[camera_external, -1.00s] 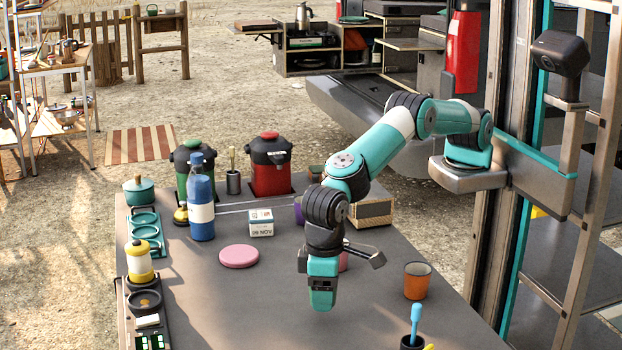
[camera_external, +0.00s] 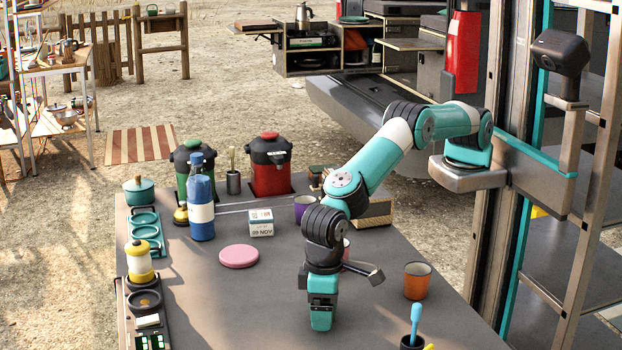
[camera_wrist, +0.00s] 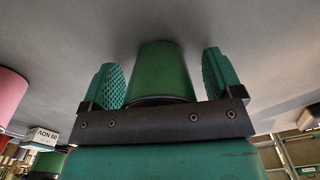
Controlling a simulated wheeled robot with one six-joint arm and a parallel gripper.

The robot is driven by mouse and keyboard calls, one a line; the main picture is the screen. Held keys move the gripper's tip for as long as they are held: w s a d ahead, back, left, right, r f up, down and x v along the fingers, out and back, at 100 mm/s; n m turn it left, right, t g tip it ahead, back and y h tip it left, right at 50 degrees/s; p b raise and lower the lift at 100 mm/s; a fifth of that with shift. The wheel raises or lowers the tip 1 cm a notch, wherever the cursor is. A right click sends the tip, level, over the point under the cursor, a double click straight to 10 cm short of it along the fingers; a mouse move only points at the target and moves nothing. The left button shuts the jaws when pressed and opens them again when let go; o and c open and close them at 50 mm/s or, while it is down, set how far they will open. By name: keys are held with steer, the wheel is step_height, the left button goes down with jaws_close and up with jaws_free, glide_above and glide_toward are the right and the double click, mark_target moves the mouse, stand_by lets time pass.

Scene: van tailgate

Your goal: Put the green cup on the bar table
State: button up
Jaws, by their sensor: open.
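The green cup (camera_wrist: 160,75) shows in the wrist view, standing between the two fingers of my gripper (camera_wrist: 165,80). The fingers are open, with a gap on each side of the cup. In the external view my gripper (camera_external: 321,318) points down low over the front middle of the grey table (camera_external: 230,305), and I cannot make out the cup there. A tall wooden table (camera_external: 162,22) by the fence at the back left may be the bar table; a small green pot stands on it.
An orange cup (camera_external: 416,280) stands right of my gripper, with a dark holder (camera_external: 412,342) in front. A pink cup (camera_wrist: 10,98) is nearby. A pink disc (camera_external: 239,256), a dated box (camera_external: 261,223), a blue bottle (camera_external: 201,205) and a purple cup (camera_external: 304,207) stand farther left and back.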

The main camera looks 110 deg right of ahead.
step_height(320, 180, up, 13)
steer(key=b, duration=0.1)
steer(key=s+d+r+n+y, duration=0.1)
steer(key=s+d+r+n, duration=0.35)
steer(key=d+r, duration=0.35)
steer(key=s+d+n+y, duration=0.1)
steer(key=s+d+n, duration=0.2)
steer(key=s, duration=1.2)
steer(key=s+d+n+y, duration=0.2)
steer(key=s+d+n, duration=0.2)
steer(key=s+d, duration=0.6)
steer(key=s, duration=0.5)
steer(key=shift+s+d+r, duration=0.2)
steer(key=shift+s+r, duration=0.05)
steer(key=shift+r, duration=0.05)
